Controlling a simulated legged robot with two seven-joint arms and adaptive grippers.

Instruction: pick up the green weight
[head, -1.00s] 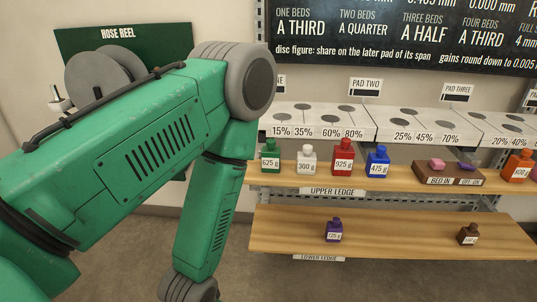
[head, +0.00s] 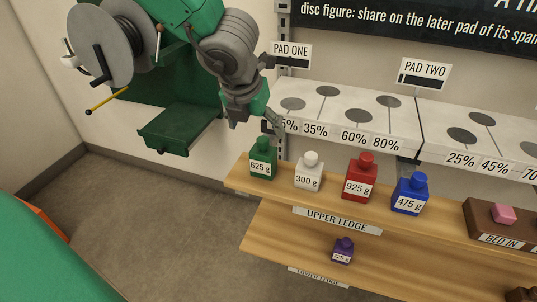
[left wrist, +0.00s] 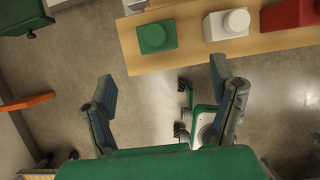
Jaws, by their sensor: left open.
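The green weight (head: 262,160), labelled 625 g, stands upright at the left end of the upper ledge (head: 330,216). In the left wrist view the green weight (left wrist: 157,37) is seen from above, beyond the fingertips and apart from them. My left gripper (head: 272,122) is just above and behind the green weight in the head view, its fingers partly hidden. In the left wrist view my left gripper (left wrist: 162,78) is open with its two fingers wide apart and nothing between them. My right gripper is not clearly in view.
A white weight (head: 309,172), a red weight (head: 360,178) and a blue weight (head: 410,194) stand to the right on the same ledge. A purple weight (head: 343,250) stands on the lower ledge. Behind is the white pad row (head: 345,110). A hose reel (head: 105,45) is at the left.

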